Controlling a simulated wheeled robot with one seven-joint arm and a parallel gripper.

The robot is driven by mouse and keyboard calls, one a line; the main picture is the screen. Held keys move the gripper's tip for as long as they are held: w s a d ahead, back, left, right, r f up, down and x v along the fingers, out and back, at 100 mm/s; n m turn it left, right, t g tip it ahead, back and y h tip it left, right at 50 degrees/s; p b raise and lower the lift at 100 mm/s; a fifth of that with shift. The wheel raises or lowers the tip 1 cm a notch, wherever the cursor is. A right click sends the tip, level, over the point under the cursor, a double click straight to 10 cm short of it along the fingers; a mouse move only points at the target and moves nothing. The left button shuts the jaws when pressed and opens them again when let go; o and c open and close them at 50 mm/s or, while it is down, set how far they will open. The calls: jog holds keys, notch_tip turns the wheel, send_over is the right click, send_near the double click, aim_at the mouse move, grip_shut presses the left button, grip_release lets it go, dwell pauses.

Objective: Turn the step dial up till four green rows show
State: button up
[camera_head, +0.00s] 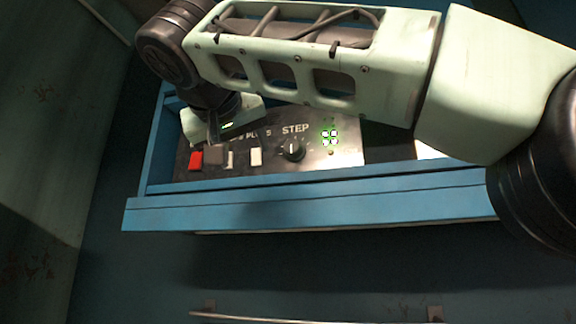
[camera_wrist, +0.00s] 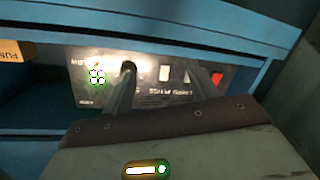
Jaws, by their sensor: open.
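The step dial (camera_head: 292,150) is a dark round knob under the word STEP on the black control panel (camera_head: 345,155). Green lit marks (camera_head: 329,137) sit right of it, seemingly in two rows. In the wrist view the panel appears turned about, with the green marks (camera_wrist: 97,77) at left and the dark dial (camera_wrist: 129,68) by the tip of one finger. My gripper (camera_wrist: 160,72) is open, its two fingers apart and a white button showing between them. I cannot tell whether the finger touches the dial. In the head view my gripper is left of the dial, partly hidden by my wrist.
A red button (camera_head: 196,160) and a white button (camera_head: 256,157) are on the panel left of the dial. A blue frame (camera_head: 300,195) edges the panel in front and at the left. A metal rail (camera_head: 310,319) runs below. An orange label (camera_wrist: 14,51) shows in the wrist view.

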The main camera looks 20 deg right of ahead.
jog(key=s+d+r+m+h, duration=0.3)
jog(key=s+r+m, duration=0.1)
jog(key=r, duration=0.3)
jog(key=p, duration=0.7)
send_near(291, 145)
jog(key=x, duration=0.8)
jog(key=shift+r, duration=0.1)
jog(key=shift+w+d, duration=0.3)
jog(key=shift+w, duration=0.1)
jog(key=shift+f, duration=0.2)
jog(key=c, duration=1)
